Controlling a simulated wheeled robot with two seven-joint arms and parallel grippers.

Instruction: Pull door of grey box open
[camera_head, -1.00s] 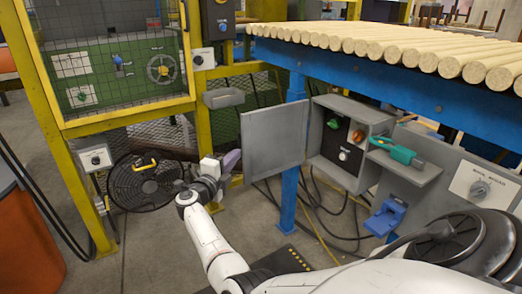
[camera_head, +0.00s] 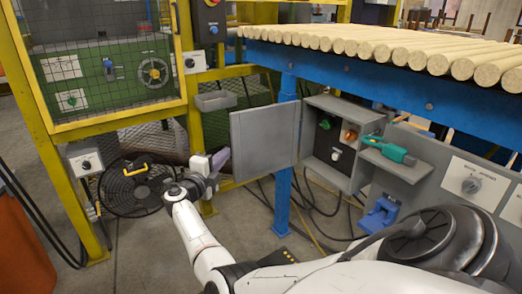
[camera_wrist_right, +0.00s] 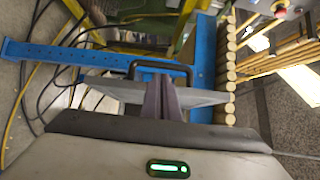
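The grey box (camera_head: 316,155) is fixed under the blue-framed table, and its front is open. Its grey door (camera_head: 263,137) is swung out to the left, with its inner face showing. In the right wrist view the door (camera_wrist_right: 208,97) is a pale grey strip, with a black bar handle (camera_wrist_right: 160,64) beyond the fingertips. My right gripper (camera_head: 222,159) is at the door's free left edge. Its purple-grey fingers (camera_wrist_right: 164,90) look shut together, with the handle bar not between them. Whether they touch the door is unclear. My left gripper is out of view.
Inside the box are a green knob (camera_head: 325,123) and an orange knob (camera_head: 350,135). A teal tool (camera_head: 390,151) lies on a grey shelf right of it. A blue table leg (camera_head: 284,185) stands below the door. A black fan (camera_head: 130,187) and yellow mesh frame (camera_head: 185,100) are left.

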